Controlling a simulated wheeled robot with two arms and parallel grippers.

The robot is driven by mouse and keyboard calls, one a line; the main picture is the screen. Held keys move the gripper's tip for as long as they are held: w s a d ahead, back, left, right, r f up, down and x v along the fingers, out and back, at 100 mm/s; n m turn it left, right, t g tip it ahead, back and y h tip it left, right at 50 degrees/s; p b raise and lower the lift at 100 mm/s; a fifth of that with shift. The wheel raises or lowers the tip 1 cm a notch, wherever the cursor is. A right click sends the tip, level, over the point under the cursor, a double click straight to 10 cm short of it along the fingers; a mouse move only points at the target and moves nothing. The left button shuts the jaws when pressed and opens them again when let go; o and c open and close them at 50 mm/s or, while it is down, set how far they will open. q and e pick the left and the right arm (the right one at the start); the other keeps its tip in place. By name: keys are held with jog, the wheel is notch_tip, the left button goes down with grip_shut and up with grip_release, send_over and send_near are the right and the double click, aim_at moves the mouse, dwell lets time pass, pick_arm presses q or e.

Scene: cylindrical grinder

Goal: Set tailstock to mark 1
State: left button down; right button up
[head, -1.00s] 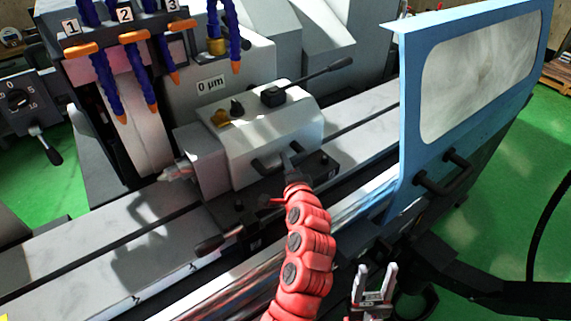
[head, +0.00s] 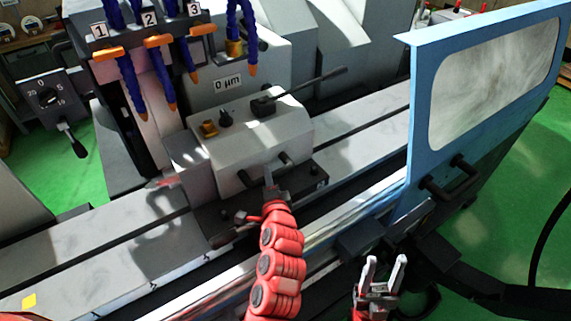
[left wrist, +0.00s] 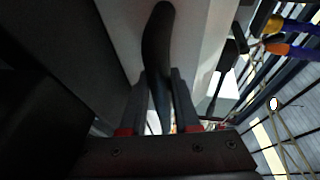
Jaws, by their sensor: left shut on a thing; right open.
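The tailstock (head: 258,140) is a light grey block on the machine bed in the head view, with a yellow knob, dark knobs and a black lever on top. A black handle on its front side shows close up in the left wrist view (left wrist: 157,55). My left gripper (head: 269,182) is shut on this handle; its fingers (left wrist: 160,100) lie on either side of it. My right gripper (head: 386,260) is open and empty, apart from the machine, at the lower right. I cannot read which mark is which there.
The blue door (head: 418,110) with its window stands to the right of the tailstock. Blue coolant hoses (head: 131,82) with orange tips hang at the upper left, beside labels 1, 2 and 3. A sign (head: 228,83) reads 0 µm. The bed left of the tailstock is clear.

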pick_arm(q)
jog(key=shift+s+a, duration=0.25)
jog(key=shift+a, duration=0.05)
jog(key=shift+w+d, duration=0.15)
jog(key=shift+d, duration=0.05)
jog(key=c, duration=1)
grip_release()
jog(key=shift+w+d, duration=0.1)
jog(key=o, duration=0.3)
jog(key=shift+w, duration=0.15)
jog(key=shift+o, duration=0.2)
jog(key=p+v, duration=0.1)
jog(key=v, duration=1.6)
jog(key=shift+s, duration=0.25)
